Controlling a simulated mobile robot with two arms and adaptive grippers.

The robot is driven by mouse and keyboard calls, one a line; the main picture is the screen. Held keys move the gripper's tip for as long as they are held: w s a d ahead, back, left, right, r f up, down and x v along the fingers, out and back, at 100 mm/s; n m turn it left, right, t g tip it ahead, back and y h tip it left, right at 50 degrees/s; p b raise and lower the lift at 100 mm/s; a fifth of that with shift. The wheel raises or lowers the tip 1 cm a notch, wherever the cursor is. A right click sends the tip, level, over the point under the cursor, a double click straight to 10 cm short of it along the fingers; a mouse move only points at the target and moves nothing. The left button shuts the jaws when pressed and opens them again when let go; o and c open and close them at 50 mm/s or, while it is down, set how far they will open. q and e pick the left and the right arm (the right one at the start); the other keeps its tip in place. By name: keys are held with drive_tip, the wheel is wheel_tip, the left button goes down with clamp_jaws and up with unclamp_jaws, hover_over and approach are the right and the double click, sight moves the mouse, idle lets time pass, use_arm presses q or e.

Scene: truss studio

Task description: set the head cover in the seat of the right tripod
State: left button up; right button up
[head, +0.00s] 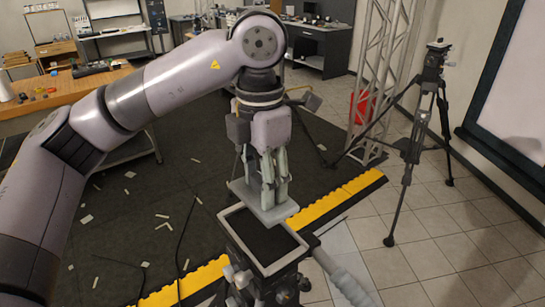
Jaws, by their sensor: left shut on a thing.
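The head cover (270,213), a flat pale grey plate, is in my left gripper (268,188), whose fingers are shut on it from above. It is held roughly level above the far part of the seat (262,243) of the tripod in the foreground. This seat is a dark rectangular recess with a light rim, facing up and uncovered. I cannot tell for sure whether plate and rim touch; the plate hides the far edge. Knobs show below the seat and a grey handle (344,279) sticks out to the lower right. My right gripper is out of view.
Another tripod (430,75) stands farther back at right, legs spread. Part of a further stand (312,101) shows behind my left gripper. A truss tower (382,75), a red object (360,107) and a yellow-edged dark mat (350,190) are beyond. A workbench (75,88) is at left.

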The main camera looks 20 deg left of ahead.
sight(258, 202)
use_arm(q)
drive_tip(key=s, duration=0.3)
drive_tip(key=shift+s+f+b, duration=0.1)
drive_tip(key=shift+f+b, duration=0.1)
drive_tip(key=shift+b, duration=0.25)
drive_tip(key=f, duration=0.1)
drive_tip(key=w+f+b, duration=0.1)
drive_tip(key=shift+w+f, duration=0.3)
drive_tip(key=shift+f, duration=0.3)
drive_tip(key=shift+s+f+b, duration=0.4)
drive_tip(key=shift+f+b, duration=0.25)
drive_tip(key=shift+b, duration=0.3)
drive_tip(key=shift+w+f, duration=0.1)
drive_tip(key=shift+w, duration=0.1)
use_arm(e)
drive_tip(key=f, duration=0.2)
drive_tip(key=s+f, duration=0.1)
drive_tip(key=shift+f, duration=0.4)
use_arm(q)
drive_tip(key=shift+s, duration=0.1)
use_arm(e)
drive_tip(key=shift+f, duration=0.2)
